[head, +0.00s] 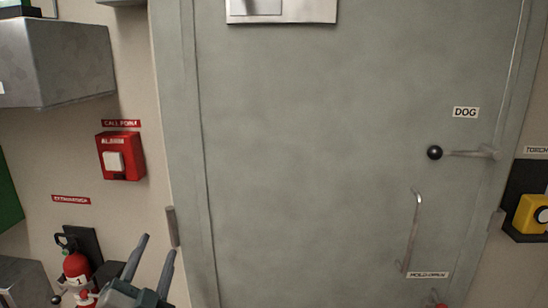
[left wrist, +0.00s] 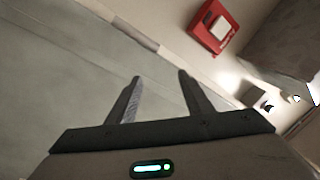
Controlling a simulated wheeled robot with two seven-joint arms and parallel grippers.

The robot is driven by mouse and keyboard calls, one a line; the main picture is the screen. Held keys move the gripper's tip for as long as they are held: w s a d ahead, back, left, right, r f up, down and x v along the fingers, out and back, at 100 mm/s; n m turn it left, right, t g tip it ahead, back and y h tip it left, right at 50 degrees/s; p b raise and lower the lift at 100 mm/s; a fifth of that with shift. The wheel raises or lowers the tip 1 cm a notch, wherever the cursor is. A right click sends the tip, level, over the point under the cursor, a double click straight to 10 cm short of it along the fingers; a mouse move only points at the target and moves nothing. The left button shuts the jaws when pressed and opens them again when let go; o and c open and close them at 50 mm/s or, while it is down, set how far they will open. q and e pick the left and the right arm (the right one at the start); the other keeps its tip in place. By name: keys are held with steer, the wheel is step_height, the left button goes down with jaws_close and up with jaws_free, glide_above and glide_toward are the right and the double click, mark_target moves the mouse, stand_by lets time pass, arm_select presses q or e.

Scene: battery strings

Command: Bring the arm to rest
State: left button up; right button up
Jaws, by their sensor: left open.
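My left gripper (head: 154,260) shows at the bottom of the head view, left of centre, with its two fingers pointing up and apart. It is open, with nothing between the fingers. In the left wrist view the same gripper (left wrist: 159,78) is open and empty in front of the grey door (left wrist: 60,90). In the head view the gripper appears below the red alarm box and just left of the door (head: 310,150). My right gripper is in neither view.
The door has a black-knobbed lever (head: 435,153) and a hold-open hook (head: 414,230). A red alarm box (head: 120,156), a fire extinguisher (head: 77,268) and a grey metal box (head: 60,62) are on the left wall. A yellow torch (head: 530,213) is at the right.

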arm_select(q)
steer(key=s+f+n+g, duration=0.2)
steer(key=s+f+g, duration=0.3)
steer(key=f, duration=0.7)
steer(key=s+f+n+g, duration=0.35)
steer(key=s+f, duration=0.35)
steer(key=f, duration=0.5)
steer(key=s+d+f+n+g+h, duration=0.1)
steer(key=s+f+g, duration=0.3)
steer(key=s+f, duration=0.5)
steer(key=s+d+f+g, duration=0.2)
steer(key=s+f+g, duration=0.25)
steer(key=s, duration=0.85)
steer(key=w+d+f+t, duration=0.1)
steer(key=d+f, duration=0.1)
steer(key=f, duration=1.5)
steer(key=w+d+f+t+h, duration=0.1)
steer(key=f, duration=1.6)
steer(key=shift+d+f+t, duration=0.2)
steer(key=shift+d+t, duration=0.1)
steer(key=shift+d, duration=0.05)
steer(key=shift+s, duration=0.1)
